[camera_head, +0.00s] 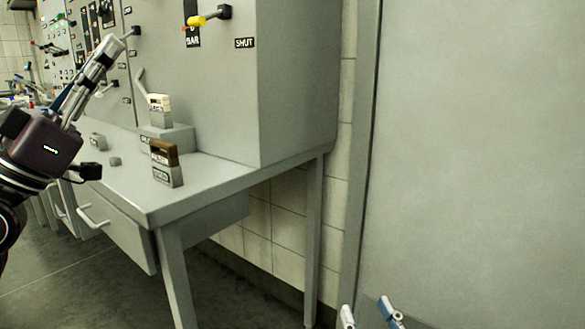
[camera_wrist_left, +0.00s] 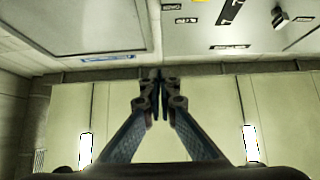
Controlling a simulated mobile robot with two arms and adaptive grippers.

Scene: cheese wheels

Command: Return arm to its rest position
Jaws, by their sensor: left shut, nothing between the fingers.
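My left gripper (camera_head: 112,48) reaches in from the left, raised and tilted up in front of the grey cabinet (camera_head: 200,90). Its fingers are closed together with nothing between them, as the left wrist view (camera_wrist_left: 158,76) shows. In that view the fingers point up at walls and panels. My right gripper (camera_head: 369,314) shows only its two fingertips at the bottom edge; they are apart, with nothing seen between them. The rest of it is out of view.
A grey workbench (camera_head: 205,190) with a drawer (camera_head: 115,238) stands below the cabinet. It holds a brown-topped block (camera_head: 164,163) and a pale-topped block (camera_head: 158,110). A yellow-tipped lever (camera_head: 200,21) sticks out above. A large plain grey panel (camera_head: 475,150) fills the right.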

